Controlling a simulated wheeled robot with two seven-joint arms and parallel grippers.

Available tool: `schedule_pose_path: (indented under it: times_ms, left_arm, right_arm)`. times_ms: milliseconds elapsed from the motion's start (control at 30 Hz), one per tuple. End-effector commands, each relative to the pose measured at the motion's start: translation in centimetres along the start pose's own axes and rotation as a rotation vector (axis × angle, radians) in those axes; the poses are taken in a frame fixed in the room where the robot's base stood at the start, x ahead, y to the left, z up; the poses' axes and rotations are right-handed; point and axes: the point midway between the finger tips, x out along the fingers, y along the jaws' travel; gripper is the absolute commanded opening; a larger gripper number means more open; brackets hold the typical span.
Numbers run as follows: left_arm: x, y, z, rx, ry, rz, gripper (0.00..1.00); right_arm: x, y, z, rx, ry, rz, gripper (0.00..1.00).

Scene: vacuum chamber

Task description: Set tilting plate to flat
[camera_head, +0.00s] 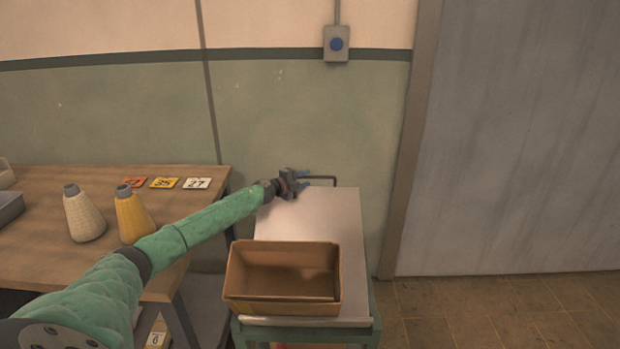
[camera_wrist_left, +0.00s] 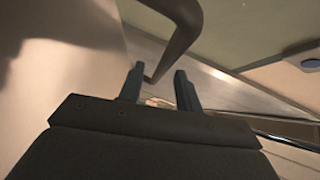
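The tilting plate (camera_head: 335,215) is a pale board on a green-framed stand, right of the wooden table. I cannot tell its exact tilt from this angle. A dark bent handle (camera_head: 322,178) rises at its far edge. My left gripper (camera_head: 301,180) is at the left part of that handle. In the left wrist view the handle (camera_wrist_left: 183,45) curves down, and its lower end shows between the two fingertips of my left gripper (camera_wrist_left: 160,85). The fingers are apart, and I see no clear grip on the bar. My right gripper is not in view.
An open cardboard box (camera_head: 285,303) sits on the near end of the plate. The wooden table (camera_head: 40,255) on the left holds two yarn cones (camera_head: 133,215) and several number cards (camera_head: 164,182). A wall button (camera_head: 336,44) is above. The floor at right is clear.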

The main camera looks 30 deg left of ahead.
Motion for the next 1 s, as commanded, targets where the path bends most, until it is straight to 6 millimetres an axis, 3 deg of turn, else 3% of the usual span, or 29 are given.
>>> schedule_pose_path:
  times_ms: [300,667,700,867,1000]
  left_arm:
    - [3.0,-0.1,-0.1,0.0,0.0,-0.001,0.34]
    - [3.3,0.1,0.0,0.001,0.0,0.001,0.34]
    - [3.3,0.1,0.0,0.001,0.0,0.001,0.32]
    - [3.3,0.1,0.0,0.001,0.0,0.001,0.01]
    - [3.3,0.1,0.0,0.001,0.0,0.001,0.0]
  right_arm:
    - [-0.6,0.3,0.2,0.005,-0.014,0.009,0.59]
    - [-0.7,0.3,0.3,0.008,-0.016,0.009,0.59]
    - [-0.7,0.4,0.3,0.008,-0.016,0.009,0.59]
    - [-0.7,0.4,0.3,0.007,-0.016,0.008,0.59]
    - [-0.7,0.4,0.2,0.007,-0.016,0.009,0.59]
